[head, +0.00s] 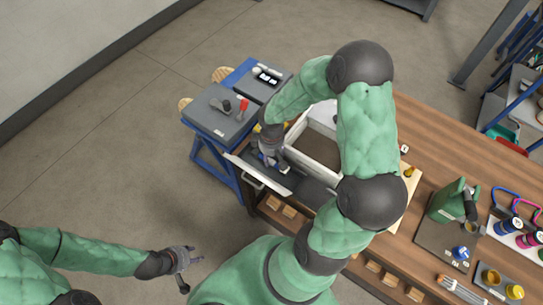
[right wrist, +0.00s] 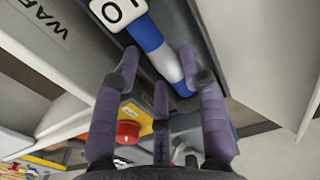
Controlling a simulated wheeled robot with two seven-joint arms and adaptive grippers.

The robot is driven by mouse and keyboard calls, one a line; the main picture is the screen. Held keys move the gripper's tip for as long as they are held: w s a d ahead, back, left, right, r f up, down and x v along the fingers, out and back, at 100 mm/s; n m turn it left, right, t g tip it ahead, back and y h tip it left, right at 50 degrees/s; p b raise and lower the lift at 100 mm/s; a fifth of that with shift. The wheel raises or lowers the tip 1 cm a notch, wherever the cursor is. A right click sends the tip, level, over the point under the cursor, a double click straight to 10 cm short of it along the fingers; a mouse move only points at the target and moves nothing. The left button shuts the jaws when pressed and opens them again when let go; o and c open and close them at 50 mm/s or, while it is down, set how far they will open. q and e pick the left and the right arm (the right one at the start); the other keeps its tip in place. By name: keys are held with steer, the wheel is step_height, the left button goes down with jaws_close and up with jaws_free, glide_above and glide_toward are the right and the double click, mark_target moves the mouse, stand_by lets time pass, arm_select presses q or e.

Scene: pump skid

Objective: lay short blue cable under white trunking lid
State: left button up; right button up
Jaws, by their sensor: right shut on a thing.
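My right gripper (head: 270,150) is at the open drawer at the table's left end, partly hidden by my arm. In the right wrist view its fingers (right wrist: 162,75) are closed around a blue piece with a white band (right wrist: 148,35), which looks like the short blue cable. A white tag with black characters (right wrist: 119,12) sits at its upper end. The cable's full length is hidden. I cannot clearly pick out the white trunking lid in either view. My left gripper (head: 184,268) hangs over bare floor at the lower left, empty, its fingers apart.
An open white box (head: 310,160) stands on the wooden table beside my right arm. A blue-framed stand with grey panels (head: 215,112) is to the left. The right wrist view shows a red button (right wrist: 128,131) and a lettered panel (right wrist: 50,32).

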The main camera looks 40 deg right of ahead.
steer(key=shift+f+b, duration=2.15)
steer(key=shift+f, duration=0.3)
steer(key=o, duration=1.2)
step_height(320, 180, up, 12)
steer(key=shift+r, duration=0.1)
